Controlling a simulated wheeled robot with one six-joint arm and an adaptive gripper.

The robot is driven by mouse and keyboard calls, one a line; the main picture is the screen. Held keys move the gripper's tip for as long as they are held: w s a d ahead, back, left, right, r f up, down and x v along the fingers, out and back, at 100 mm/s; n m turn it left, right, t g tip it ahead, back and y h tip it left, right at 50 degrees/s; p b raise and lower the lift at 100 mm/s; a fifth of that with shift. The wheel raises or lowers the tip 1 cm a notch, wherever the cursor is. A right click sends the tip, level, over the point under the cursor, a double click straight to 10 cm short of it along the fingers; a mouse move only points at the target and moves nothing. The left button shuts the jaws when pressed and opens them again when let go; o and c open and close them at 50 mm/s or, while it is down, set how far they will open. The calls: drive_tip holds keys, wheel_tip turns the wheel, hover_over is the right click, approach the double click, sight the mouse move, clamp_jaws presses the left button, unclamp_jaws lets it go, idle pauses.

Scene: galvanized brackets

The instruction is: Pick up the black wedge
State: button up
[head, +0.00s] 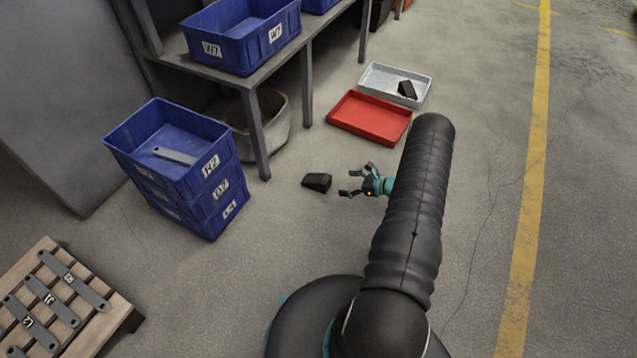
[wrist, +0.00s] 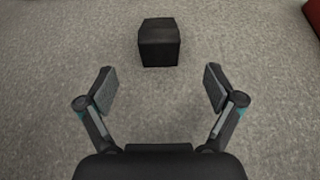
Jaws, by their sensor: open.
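A black wedge (head: 317,182) lies on the concrete floor in the head view, in front of the shelf legs. In the wrist view the wedge (wrist: 159,43) is at the top middle, beyond the fingertips and roughly centred between them. My gripper (head: 347,181) is open and empty, just right of the wedge and apart from it. Its two spread fingers (wrist: 160,88) show in the wrist view with bare floor between them. A second black piece (head: 407,89) lies in the grey tray (head: 375,84) at the back.
A red tray (head: 352,122), empty, lies in front of the grey tray. Stacked blue bins (head: 180,205) stand at left, with a grey bracket in the top one. A shelf leg (head: 257,140) stands behind the wedge. A pallet (head: 90,345) with brackets is lower left. Floor around the wedge is clear.

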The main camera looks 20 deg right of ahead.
sight(321, 180)
drive_tip(key=x, duration=1.1)
drive_tip(key=shift+w+a, duration=0.3)
drive_tip(key=c, duration=1.4)
drive_tip(key=shift+c, duration=1.3)
drive_tip(key=shift+r, duration=0.1)
